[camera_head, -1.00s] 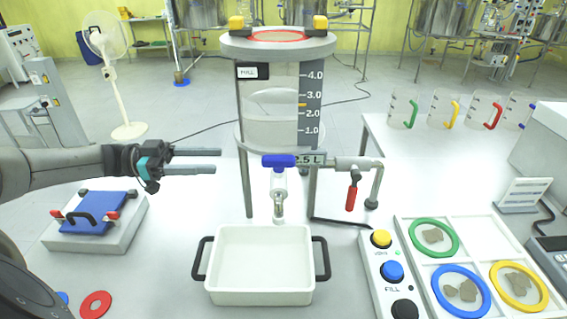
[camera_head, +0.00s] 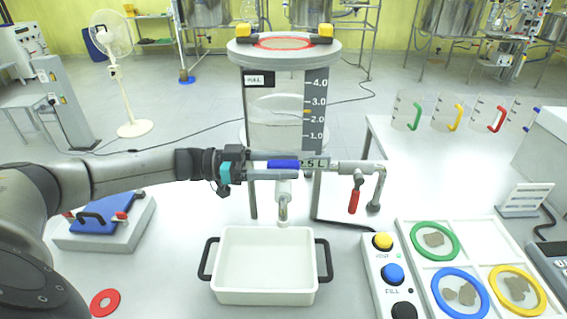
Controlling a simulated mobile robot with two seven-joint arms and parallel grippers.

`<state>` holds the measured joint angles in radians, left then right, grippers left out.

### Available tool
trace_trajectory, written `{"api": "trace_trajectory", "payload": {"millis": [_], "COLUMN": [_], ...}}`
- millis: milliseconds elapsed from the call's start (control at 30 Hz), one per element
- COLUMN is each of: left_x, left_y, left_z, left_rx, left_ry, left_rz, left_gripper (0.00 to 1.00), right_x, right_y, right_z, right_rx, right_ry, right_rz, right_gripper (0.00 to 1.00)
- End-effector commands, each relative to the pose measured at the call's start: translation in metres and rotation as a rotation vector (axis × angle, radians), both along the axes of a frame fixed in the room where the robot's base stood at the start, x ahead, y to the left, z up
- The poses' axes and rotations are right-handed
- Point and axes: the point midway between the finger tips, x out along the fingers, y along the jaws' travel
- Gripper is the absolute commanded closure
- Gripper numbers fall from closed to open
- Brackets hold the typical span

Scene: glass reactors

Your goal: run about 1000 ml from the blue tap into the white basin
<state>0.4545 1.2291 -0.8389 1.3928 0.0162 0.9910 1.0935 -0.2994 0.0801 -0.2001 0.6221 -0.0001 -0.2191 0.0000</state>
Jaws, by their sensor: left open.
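The blue tap handle (camera_head: 283,164) lies crosswise on top of a pale spout (camera_head: 283,205) at the front of the glass reactor (camera_head: 285,110). The white basin (camera_head: 265,293) with black side handles stands below the spout and looks empty. My left gripper (camera_head: 297,165) comes in from the left, open, with one finger behind the blue handle and one in front of it. I cannot tell whether the fingers touch it. The reactor has a scale marked 1.0 to 4.0, with a yellow mark near 2.5. My right gripper is not in view.
A red-handled valve (camera_head: 354,198) hangs right of the tap. A button box (camera_head: 388,272) stands right of the basin, beside a tray (camera_head: 478,235) with coloured rings. Several measuring jugs stand at back right.

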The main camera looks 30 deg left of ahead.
Motion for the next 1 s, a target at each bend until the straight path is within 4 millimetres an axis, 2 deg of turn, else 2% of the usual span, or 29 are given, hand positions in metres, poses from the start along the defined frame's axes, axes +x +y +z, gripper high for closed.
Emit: {"api": "trace_trajectory", "payload": {"millis": [200, 700, 1000], "left_x": [0.0000, -0.0003, -0.0004], "left_y": [-0.0002, 0.0001, 0.0000], "left_z": [-0.0002, -0.0003, -0.0004], "left_rx": [0.000, -0.001, -0.001], "left_ry": [0.000, 0.001, 0.001], "left_rz": [0.000, -0.001, -0.001], "left_gripper": [0.44, 1.00, 1.00], "right_x": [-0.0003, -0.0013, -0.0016], "right_y": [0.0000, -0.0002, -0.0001], "right_z": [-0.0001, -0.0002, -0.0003], "right_rx": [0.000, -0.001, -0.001], "right_ry": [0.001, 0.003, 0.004], "right_rz": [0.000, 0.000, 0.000], "right_gripper": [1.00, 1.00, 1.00]}}
